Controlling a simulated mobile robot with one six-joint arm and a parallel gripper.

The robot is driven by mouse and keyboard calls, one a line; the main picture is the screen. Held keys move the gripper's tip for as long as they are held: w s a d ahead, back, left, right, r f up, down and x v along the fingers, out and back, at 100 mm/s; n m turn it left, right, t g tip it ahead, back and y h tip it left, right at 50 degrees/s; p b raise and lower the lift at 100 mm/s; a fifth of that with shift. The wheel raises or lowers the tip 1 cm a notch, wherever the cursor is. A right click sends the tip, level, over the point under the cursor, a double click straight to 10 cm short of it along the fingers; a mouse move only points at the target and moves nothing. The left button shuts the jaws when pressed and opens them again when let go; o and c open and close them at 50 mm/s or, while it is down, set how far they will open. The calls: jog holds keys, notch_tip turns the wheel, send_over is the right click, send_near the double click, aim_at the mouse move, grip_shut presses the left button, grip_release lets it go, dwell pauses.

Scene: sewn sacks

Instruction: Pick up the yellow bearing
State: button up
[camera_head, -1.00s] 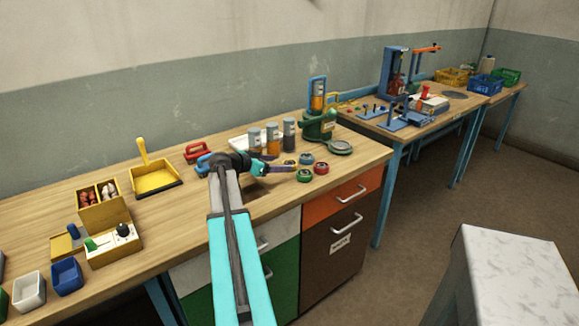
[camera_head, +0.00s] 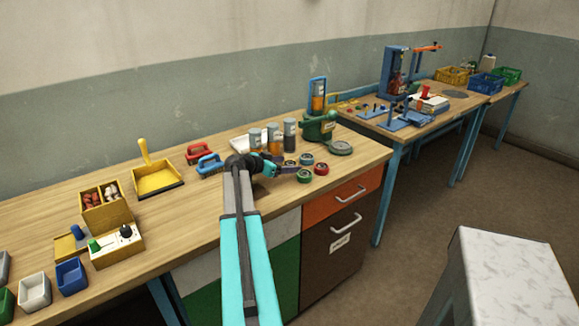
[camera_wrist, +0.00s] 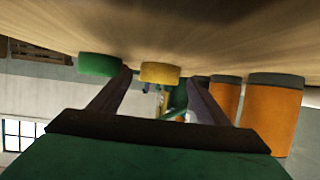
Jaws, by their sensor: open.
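The yellow bearing (camera_wrist: 160,72) shows in the wrist view between the fingertips of my gripper (camera_wrist: 160,86), beyond them, and the picture is upside down. I see no finger touching it. In the head view the yellow bearing (camera_head: 290,162) is small and mostly hidden by my gripper (camera_head: 286,168). My gripper is open and empty, low over the workbench, pointing right. A green bearing (camera_wrist: 99,65) sits left of the yellow one in the wrist view, close to a fingertip.
Orange-filled jars (camera_head: 273,137) stand just behind my gripper. A green machine (camera_head: 318,128) is farther right. The bench's front edge is near.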

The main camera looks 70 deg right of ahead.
dwell(0.5)
jog(key=c, duration=1.4)
jog(key=shift+r, duration=0.15)
jog(key=shift+r+b, duration=0.6)
jog(key=shift+r, duration=0.75)
jog(key=shift+s+a+r, duration=0.1)
jog(key=shift+s+r, duration=0.05)
jog(key=shift+r, duration=0.15)
jog(key=s+a+b, duration=0.1)
jog(key=s+a, duration=0.2)
jog(key=a, duration=0.1)
jog(key=s+a+r+b, duration=0.1)
jog(key=s+a, duration=0.2)
jog(key=a, duration=0.1)
jog(key=s+a+b, duration=0.1)
jog(key=s+a, duration=0.2)
jog(key=a, duration=0.1)
jog(key=shift+s+a+r, duration=0.15)
jog(key=shift+s+r, duration=0.1)
jog(key=shift+s, duration=0.1)
jog(key=shift+a, duration=0.1)
